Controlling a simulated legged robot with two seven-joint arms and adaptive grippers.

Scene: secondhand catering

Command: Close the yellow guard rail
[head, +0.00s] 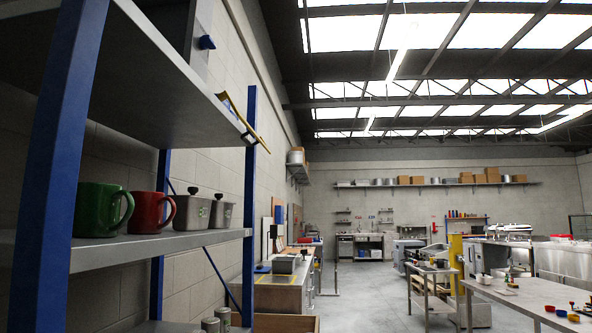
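A thin yellow rail (240,119) shows at the far end of the upper grey shelf board (150,60). It slants from the board's edge down to the right, past the blue upright (250,180) at that end. A small blue bracket sits close to it. I cannot tell whether this rail is latched. A yellow post (455,264) also stands further off in the room, partly behind carts. Neither of my grippers is in view.
The middle shelf (130,249) holds a green mug (98,210), a red mug (152,212) and two metal containers (192,212). A near blue upright (62,150) stands at left. Clear floor (370,300) runs between the left workbench (285,293) and the right table (520,297).

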